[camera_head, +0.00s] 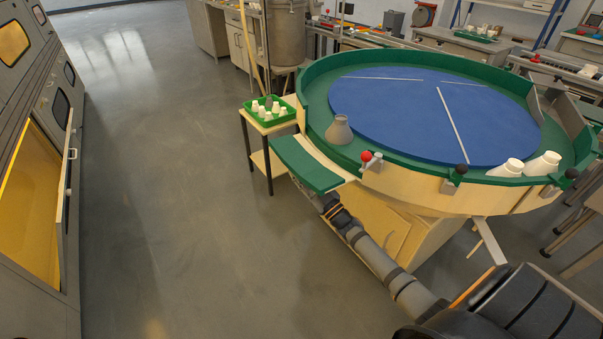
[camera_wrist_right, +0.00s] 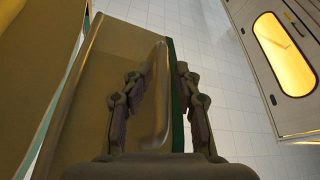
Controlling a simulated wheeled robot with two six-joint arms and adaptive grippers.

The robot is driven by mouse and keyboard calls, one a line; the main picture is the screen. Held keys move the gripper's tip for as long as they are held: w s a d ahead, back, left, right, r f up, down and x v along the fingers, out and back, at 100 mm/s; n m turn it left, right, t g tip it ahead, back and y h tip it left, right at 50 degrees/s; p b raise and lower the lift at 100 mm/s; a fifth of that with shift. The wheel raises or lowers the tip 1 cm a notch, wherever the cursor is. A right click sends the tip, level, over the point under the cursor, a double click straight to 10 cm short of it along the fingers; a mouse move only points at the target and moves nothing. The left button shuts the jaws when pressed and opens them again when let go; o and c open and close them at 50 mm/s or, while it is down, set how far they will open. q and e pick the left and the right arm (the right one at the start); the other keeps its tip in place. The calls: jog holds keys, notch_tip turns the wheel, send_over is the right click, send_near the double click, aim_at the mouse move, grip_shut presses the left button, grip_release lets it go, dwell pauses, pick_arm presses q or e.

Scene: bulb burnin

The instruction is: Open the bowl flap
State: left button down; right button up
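The bowl is a large round cream body with a green rim (camera_head: 420,58) and a blue disc floor (camera_head: 400,118). The bowl flap (camera_head: 305,166), a green panel, slants outward and down at the rim's near left, with a pale strip along its inner side. My right gripper (camera_head: 332,208) reaches in from the lower right, at the flap's lower end and partly hidden. My left gripper is not in view.
A red-knobbed latch (camera_head: 368,158) stands beside the flap. A grey cabinet (camera_head: 50,170) stands left; floor between is clear.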

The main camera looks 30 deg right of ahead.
jog(key=shift+r, duration=0.1)
jog(key=shift+s, duration=0.3)
jog(key=v, duration=1.1)
jog(key=shift+s+f, duration=0.2)
jog(key=shift+d, duration=0.1)
jog(key=shift+c, duration=0.4)
